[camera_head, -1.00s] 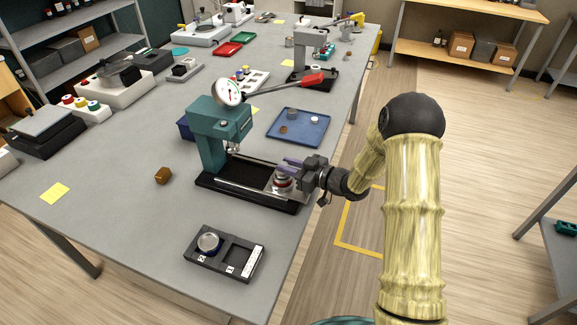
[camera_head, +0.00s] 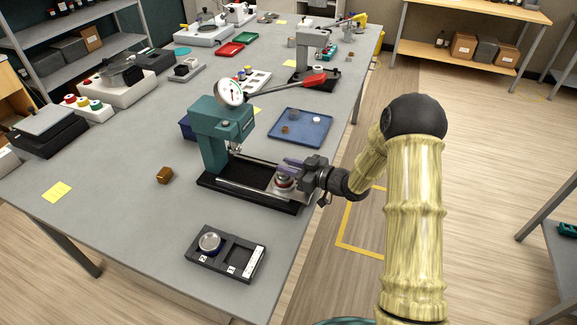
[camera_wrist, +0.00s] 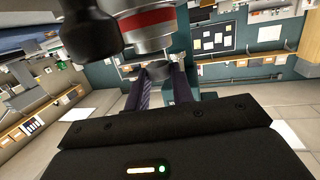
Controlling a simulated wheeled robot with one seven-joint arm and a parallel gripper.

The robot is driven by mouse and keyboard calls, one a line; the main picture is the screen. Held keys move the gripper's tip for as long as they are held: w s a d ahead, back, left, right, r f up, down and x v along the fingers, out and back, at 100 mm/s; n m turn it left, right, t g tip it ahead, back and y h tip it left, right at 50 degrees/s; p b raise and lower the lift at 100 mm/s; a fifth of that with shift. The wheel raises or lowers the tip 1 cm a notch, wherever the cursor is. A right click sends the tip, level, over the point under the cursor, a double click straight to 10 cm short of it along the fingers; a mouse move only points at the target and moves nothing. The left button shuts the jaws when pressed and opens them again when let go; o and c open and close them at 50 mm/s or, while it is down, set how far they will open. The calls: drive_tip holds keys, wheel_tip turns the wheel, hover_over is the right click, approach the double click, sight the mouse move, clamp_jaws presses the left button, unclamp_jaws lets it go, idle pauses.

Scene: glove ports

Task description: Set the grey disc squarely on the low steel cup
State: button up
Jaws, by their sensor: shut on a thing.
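A low steel cup with a red band (camera_head: 284,182) sits on the steel plate at the right end of the press base. It also shows large and close at the top of the wrist view (camera_wrist: 150,20). My gripper (camera_head: 290,165) is at the cup, its purple fingers over it from the right. In the wrist view my gripper (camera_wrist: 160,75) is shut on a small grey piece, apparently the grey disc (camera_wrist: 157,66), mostly hidden by the fingers. Whether the disc touches the cup or sits level cannot be told.
The teal press (camera_head: 222,130) with its dial gauge and red lever stands just left of the cup. A black tray (camera_head: 247,248) holding a round metal piece lies in front. A blue tray (camera_head: 300,137) lies behind. The bench front left is mostly clear.

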drive_tip(key=shift+f+b, duration=0.85)
drive_tip(key=shift+f, duration=0.3)
idle(0.4)
drive_tip(key=o, duration=1)
drive_tip(key=shift+o, duration=0.2)
drive_tip(key=b+v, duration=0.2)
drive_tip(key=v, duration=1.5)
drive_tip(key=shift+d+b, duration=0.2)
drive_tip(key=shift+b, duration=0.15)
